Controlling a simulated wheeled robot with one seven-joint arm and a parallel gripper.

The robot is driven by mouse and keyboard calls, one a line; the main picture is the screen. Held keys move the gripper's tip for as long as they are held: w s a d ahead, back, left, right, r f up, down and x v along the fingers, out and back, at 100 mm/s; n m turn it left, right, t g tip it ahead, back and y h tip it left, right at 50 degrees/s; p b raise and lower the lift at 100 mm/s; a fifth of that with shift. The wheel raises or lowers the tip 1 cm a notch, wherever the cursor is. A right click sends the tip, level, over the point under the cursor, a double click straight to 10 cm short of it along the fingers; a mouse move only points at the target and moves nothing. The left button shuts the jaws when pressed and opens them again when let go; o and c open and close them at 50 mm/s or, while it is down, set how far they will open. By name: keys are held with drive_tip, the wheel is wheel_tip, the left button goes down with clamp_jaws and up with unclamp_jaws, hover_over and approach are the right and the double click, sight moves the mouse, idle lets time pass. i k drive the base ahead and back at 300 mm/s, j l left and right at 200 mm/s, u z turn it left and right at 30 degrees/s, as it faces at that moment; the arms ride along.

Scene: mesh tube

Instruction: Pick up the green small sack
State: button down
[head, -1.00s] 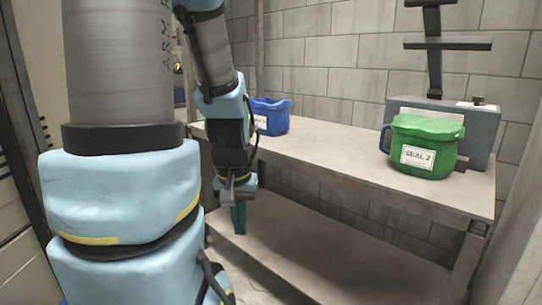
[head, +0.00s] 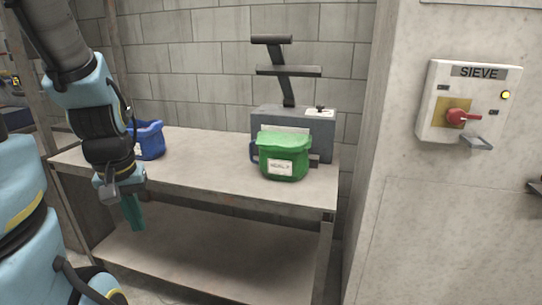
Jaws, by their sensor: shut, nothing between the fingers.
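The green small sack (head: 285,158) stands upright on the right part of the table top (head: 215,172) in the head view. A white label is on its front, and a dark blue handle-like piece shows at its left side. My gripper (head: 133,213) points down at the table's front edge, well to the left of the green sack and apart from it. Its teal fingers are shut with nothing between them.
A blue sack (head: 150,141) stands on the table's left part, partly hidden by my arm. A grey machine (head: 322,127) with a dark upright stand is right behind the green sack. A lower shelf (head: 210,262) is empty. A wall with a SIEVE switch box (head: 466,103) bounds the right.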

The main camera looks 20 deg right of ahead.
sight(283, 154)
drive_tip(key=z, duration=0.85)
drive_tip(key=i+l+u, duration=0.1)
drive_tip(key=l, duration=0.25)
drive_tip(key=i+l, duration=0.15)
drive_tip(key=l, duration=0.2)
drive_tip(key=i+l+u, duration=0.15)
drive_tip(key=l, duration=0.55)
drive_tip(key=i+u, duration=0.1)
drive_tip(key=u, duration=1.75)
